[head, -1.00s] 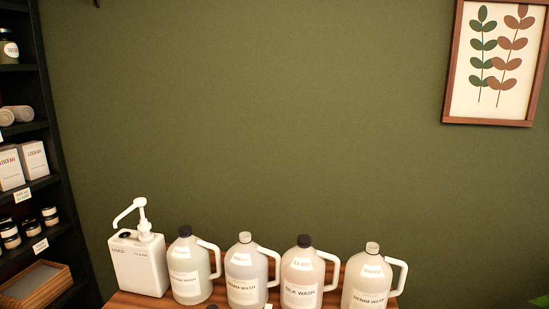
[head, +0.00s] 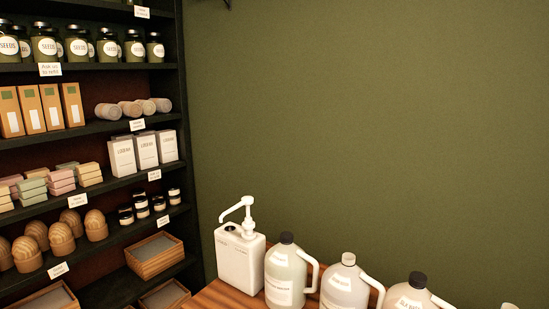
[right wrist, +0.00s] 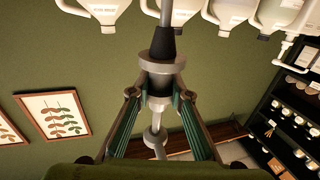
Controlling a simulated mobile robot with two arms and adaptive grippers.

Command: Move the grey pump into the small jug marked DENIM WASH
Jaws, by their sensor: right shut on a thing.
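My right gripper (right wrist: 158,97) is shut on the grey pump (right wrist: 160,67), which has a black cone and grey discs, in the right wrist view. The pump's stem runs on towards the jugs at the top of that view. I cannot tell whether it touches a jug. The rightmost jug, labelled DENIM WASH in the earlier head frame, now shows only its pale top (head: 509,306) at the head view's lower edge; its label is out of frame. Neither gripper is in the head view.
A white canister with a white pump (head: 240,262) stands left on the wooden table (head: 212,298). Beside it are a dark-capped jug (head: 286,272), a pale-capped jug (head: 346,287) and another dark-capped jug (head: 414,297). Shelves (head: 100,72) stand left.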

